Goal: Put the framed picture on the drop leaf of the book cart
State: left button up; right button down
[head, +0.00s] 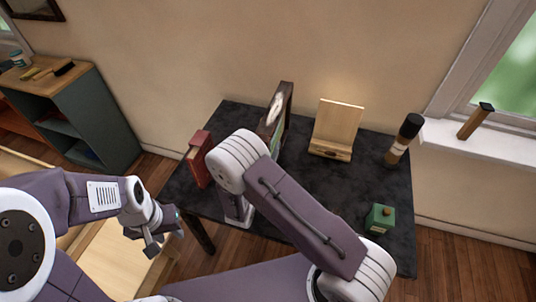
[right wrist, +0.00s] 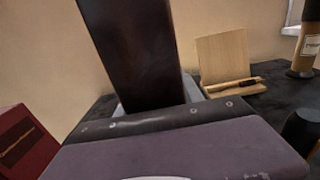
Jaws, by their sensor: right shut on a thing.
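The framed picture (head: 275,118) stands upright at the back of the dark table, its dark frame seen nearly edge-on in the head view. In the right wrist view its dark frame (right wrist: 137,50) rises from my right gripper (right wrist: 162,98). That gripper is shut on the frame; its fingertips are mostly hidden, and my arm covers the frame's lower part in the head view. My left gripper (head: 165,238) is open and empty at lower left, over a light wooden surface (head: 112,258). I cannot tell whether this surface is the book cart or its leaf.
A green shelf unit (head: 75,110) stands at left. The table's right middle is clear.

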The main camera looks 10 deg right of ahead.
jog(key=shift+f, duration=1.8)
jog(key=c, duration=0.8)
grip_release()
jog(key=shift+o, duration=0.2)
